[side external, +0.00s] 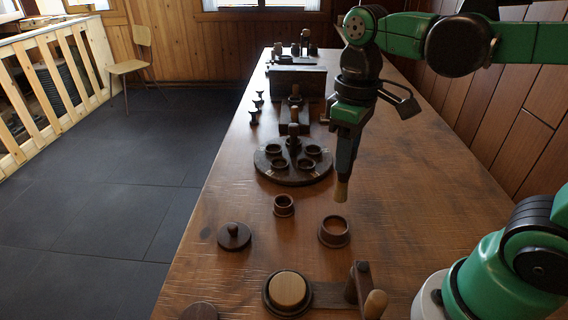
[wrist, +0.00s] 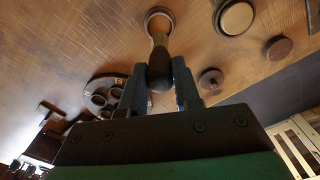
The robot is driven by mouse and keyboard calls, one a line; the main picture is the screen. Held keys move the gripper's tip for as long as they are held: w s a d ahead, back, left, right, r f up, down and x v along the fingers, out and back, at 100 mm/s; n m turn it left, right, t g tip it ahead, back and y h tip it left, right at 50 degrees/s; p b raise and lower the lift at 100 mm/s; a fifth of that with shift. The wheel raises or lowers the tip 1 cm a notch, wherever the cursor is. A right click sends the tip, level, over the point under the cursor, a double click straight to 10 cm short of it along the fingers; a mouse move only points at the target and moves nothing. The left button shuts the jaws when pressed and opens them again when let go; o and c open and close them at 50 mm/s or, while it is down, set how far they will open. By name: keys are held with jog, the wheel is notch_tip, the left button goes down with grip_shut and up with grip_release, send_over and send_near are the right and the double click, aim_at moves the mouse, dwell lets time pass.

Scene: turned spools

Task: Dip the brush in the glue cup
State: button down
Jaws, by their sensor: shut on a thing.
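My gripper (side external: 346,168) is shut on the brush (side external: 341,190), which hangs with its pale bristles down. In the wrist view the bristle end overlaps the near rim of this cup (wrist: 158,13). A smaller open cup (side external: 284,205) stands to its left. I cannot tell which cup holds glue.
A knobbed lid (side external: 234,236) lies left of the cups. A round base with a pale disc (side external: 288,289) and a crank post (side external: 363,284) stand in front. A round tray with several small cups (side external: 273,176) is behind. Bare table lies right of the larger cup.

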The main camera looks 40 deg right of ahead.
aim_at(343, 179)
jog(key=shift+f, duration=2.95)
jog(key=shift+f, duration=0.6)
jog(key=shift+r, duration=3.55)
